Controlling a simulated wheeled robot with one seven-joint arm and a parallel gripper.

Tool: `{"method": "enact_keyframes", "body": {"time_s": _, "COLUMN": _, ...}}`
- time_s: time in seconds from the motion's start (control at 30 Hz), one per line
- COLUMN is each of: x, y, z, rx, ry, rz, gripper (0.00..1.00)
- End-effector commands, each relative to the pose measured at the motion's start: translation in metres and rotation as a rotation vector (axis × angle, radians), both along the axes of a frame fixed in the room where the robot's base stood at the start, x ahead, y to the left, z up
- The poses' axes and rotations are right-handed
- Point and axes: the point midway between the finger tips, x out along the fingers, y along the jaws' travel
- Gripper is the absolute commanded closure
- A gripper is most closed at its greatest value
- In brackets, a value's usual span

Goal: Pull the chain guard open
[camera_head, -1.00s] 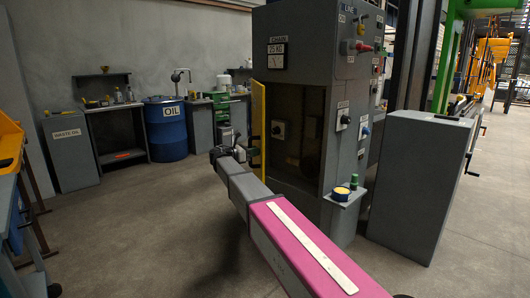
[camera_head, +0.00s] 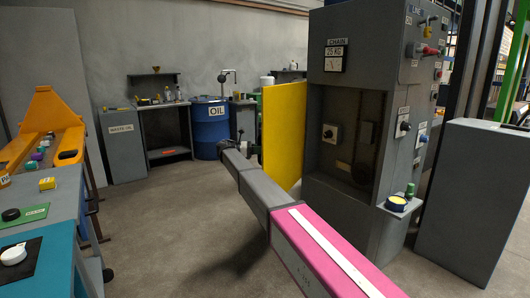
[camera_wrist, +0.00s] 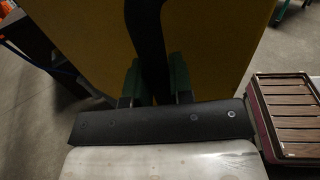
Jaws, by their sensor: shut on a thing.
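The chain guard (camera_head: 284,130) is a yellow panel on the left edge of the grey chain cabinet (camera_head: 400,130). It stands swung out from the cabinet, and its broad face shows. The cabinet's front opening behind it is uncovered, with a dark interior. In the wrist view the guard (camera_wrist: 85,35) fills the background, with a black upright handle (camera_wrist: 149,35) in front of it. My gripper (camera_wrist: 154,82) has its two green fingers on either side of the handle, shut on it. In the head view my arm reaches to the guard's left side, and the fingers are hard to make out.
A blue oil drum (camera_head: 209,128) and waste oil cabinet (camera_head: 123,146) are at the back. A small shelf (camera_head: 405,205) juts from the cabinet. The floor (camera_head: 170,215) at left is clear.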

Motion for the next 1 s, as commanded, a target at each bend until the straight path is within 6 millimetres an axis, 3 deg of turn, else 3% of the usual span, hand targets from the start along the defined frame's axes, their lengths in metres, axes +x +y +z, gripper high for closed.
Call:
{"method": "enact_keyframes", "body": {"time_s": 0.4, "x": -0.0056, "y": 0.0053, "z": 0.0026, "rx": -0.005, "ry": -0.003, "rz": -0.015, "gripper": 1.00}}
{"method": "enact_keyframes", "body": {"time_s": 0.43, "x": -0.0056, "y": 0.0053, "z": 0.0027, "rx": -0.006, "ry": -0.003, "rz": -0.015, "gripper": 0.69}}
{"method": "enact_keyframes", "body": {"time_s": 1.0, "x": -0.0012, "y": 0.0082, "z": 0.0011, "rx": -0.002, "ry": -0.001, "rz": -0.014, "gripper": 0.68}}
